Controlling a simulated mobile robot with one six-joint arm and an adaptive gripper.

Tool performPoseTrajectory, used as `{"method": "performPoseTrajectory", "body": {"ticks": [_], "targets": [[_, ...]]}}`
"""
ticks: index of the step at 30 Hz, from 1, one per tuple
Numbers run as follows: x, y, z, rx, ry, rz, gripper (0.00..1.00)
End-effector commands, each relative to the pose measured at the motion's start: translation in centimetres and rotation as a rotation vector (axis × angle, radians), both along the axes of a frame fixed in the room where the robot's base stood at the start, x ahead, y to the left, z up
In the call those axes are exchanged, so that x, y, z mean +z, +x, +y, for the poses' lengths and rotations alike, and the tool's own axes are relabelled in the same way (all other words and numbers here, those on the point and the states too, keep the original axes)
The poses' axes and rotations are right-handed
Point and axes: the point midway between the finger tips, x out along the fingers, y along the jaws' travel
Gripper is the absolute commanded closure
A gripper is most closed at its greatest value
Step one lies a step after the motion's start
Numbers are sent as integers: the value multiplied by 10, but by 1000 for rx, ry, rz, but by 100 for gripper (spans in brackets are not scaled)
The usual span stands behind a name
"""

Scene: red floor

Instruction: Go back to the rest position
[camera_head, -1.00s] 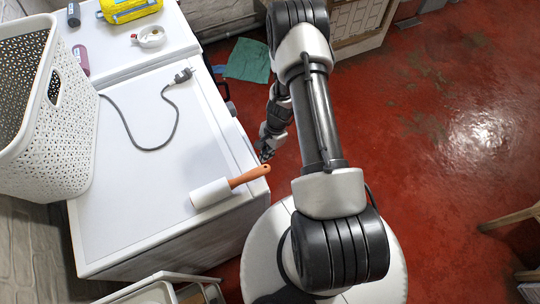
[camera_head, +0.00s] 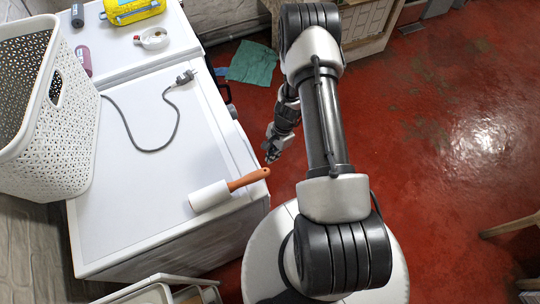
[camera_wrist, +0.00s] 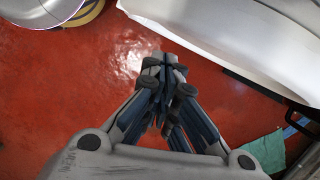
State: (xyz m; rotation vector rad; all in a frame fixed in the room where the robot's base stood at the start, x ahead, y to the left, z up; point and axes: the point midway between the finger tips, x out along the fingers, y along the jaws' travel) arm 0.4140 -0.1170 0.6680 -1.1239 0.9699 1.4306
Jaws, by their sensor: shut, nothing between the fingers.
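My gripper (camera_head: 271,152) hangs over the red floor just right of the white cabinet's edge in the head view. In the wrist view my gripper (camera_wrist: 165,65) points over bare red floor, its fingers together with nothing between them. The arm is bent, with its upper link reaching away from my base and the forearm folded back down toward it.
On the white top (camera_head: 110,200) lie a lint roller (camera_head: 212,194) with its orange handle overhanging the edge, a grey cable (camera_head: 160,148), a white basket (camera_head: 70,150) and a yellow pack (camera_head: 133,8). A green cloth (camera_head: 252,62) lies on the floor. Floor at right is open.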

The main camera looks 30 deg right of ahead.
Motion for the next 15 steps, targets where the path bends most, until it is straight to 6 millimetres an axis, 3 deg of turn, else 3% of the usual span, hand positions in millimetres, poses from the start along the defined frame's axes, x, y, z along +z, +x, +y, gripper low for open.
{"method": "performPoseTrajectory", "body": {"ticks": [6, 15], "targets": [[53, 1, -16, -3, -5, -7, 100], [94, 0, -27, -3, -5, -6, 100]]}}
